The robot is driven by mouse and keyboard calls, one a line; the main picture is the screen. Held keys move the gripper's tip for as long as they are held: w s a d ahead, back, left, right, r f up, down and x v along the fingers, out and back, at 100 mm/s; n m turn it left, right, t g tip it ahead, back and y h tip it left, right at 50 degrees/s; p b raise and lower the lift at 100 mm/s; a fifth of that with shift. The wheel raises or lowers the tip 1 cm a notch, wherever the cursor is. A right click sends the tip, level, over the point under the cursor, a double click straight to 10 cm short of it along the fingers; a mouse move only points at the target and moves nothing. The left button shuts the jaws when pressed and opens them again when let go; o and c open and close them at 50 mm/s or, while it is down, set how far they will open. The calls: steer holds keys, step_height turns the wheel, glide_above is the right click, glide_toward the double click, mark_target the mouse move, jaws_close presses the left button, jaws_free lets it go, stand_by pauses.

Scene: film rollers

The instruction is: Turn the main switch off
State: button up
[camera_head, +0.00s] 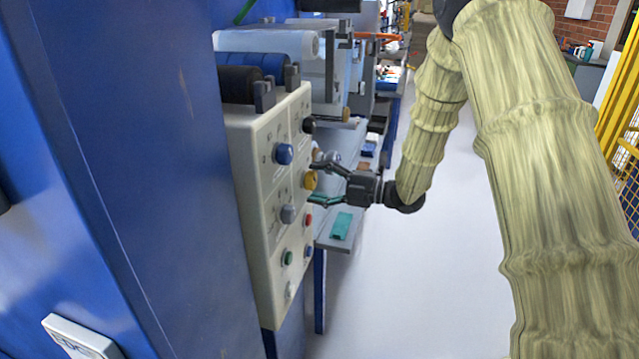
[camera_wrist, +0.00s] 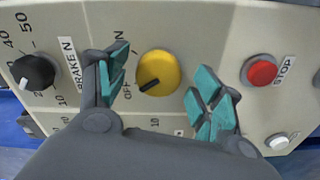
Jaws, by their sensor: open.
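The main switch appears to be the yellow round knob (camera_wrist: 160,68) with a black pointer mark, on the cream control panel (camera_wrist: 200,30). Its mark points toward the lower left, toward the "OFF" label; part of an "ON" label shows above. In the head view the yellow knob (camera_head: 309,180) is on the panel's right side. My gripper (camera_head: 314,184) is open in front of it. In the wrist view my gripper's teal fingertips (camera_wrist: 163,88) stand to either side of the knob, with gaps between them and it. I cannot tell how far they are from the panel face.
A red button (camera_wrist: 262,71) marked "STOP" is right of the knob, and a black dial (camera_wrist: 34,72) is left. A white button (camera_wrist: 277,142) is lower right. The floor (camera_head: 420,270) is clear.

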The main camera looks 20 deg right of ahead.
steer(key=v, duration=1.2)
steer(key=s+a+f+m+h, duration=0.25)
steer(key=f+m, duration=0.25)
steer(key=f, duration=0.5)
steer(key=s+a+f+m+h, duration=0.2)
steer(key=f+m+h, duration=0.25)
steer(key=f, duration=0.45)
steer(key=s+a+f+m+h, duration=0.25)
steer(key=f+m, duration=0.35)
steer(key=f, duration=0.4)
steer(key=s+a+f+m+g+h, duration=0.1)
steer(key=s+f+m+g+h, duration=0.15)
steer(key=s+f, duration=0.55)
steer(key=s+a+f+m+g+h, duration=0.1)
steer(key=s+f+m+g, duration=0.4)
steer(key=s, duration=0.6)
steer(key=s+a+f+m+g+h+p, duration=0.1)
steer(key=s+f+m+g+h, duration=0.1)
steer(key=s, duration=1.3)
steer(key=shift+s+a+f+m, duration=0.25)
steer(key=shift+s+f+m, duration=0.1)
steer(key=shift+m, duration=0.45)
steer(key=shift+g, duration=0.25)
step_height(320, 180, up, 12)
steer(key=p, duration=1.2)
steer(key=shift+w, duration=0.15)
steer(key=shift+c, duration=0.4)
